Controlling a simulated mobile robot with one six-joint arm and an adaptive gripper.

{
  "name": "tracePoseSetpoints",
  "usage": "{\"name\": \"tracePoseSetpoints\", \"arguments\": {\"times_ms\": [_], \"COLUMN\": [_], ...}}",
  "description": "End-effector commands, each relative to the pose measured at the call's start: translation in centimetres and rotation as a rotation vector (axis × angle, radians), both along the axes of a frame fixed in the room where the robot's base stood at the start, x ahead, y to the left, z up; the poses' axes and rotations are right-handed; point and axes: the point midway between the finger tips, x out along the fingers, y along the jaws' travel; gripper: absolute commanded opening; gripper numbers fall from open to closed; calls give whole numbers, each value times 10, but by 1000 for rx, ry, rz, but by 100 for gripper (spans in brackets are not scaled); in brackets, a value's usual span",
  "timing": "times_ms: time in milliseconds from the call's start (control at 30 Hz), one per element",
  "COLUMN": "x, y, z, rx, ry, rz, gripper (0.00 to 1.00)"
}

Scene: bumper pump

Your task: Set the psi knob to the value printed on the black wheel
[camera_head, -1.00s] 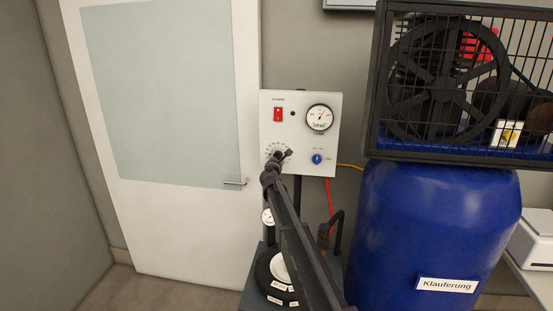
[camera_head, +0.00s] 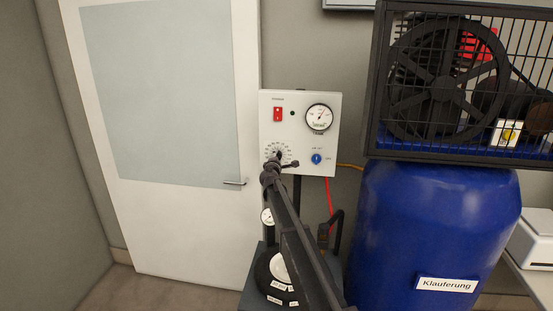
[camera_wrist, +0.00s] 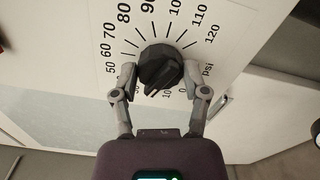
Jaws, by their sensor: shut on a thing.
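The psi knob (camera_wrist: 161,68) is black and sits in the middle of a printed dial on the white panel (camera_head: 328,145). In the wrist view, my gripper (camera_wrist: 160,77) has one finger on each side of the knob, shut on it. Numbers from 50 to 120 arc above the knob; the low numbers below are partly hidden by the fingers. The knob's ridge points down and slightly left, but its exact reading is unclear. In the head view, my gripper (camera_head: 281,161) covers part of the dial. The black wheel (camera_head: 263,281) is low, with white labels too small to read.
The panel also carries a red switch (camera_head: 278,114), a round gauge (camera_head: 319,118) and a blue knob (camera_head: 316,159). A blue tank (camera_head: 435,225) under a caged compressor (camera_head: 455,85) stands at the right. A white door (camera_head: 165,235) is at the left.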

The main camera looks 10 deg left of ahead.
Motion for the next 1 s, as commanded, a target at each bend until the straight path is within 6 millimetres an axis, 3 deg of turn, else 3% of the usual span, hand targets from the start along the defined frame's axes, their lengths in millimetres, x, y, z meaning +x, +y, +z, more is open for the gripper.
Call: {"name": "tracePoseSetpoints", "arguments": {"times_ms": [333,367,433,467,1000], "x": [2,2,2,2,-4], "y": [1,1,1,1,1], "z": [1,1,1,1,0], "rx": [-1,-1,-1,-1,0], "ry": [-1,-1,-1,-1,0], "rz": [1,1,1,1,1], "gripper": [11,67,88,93,93]}}
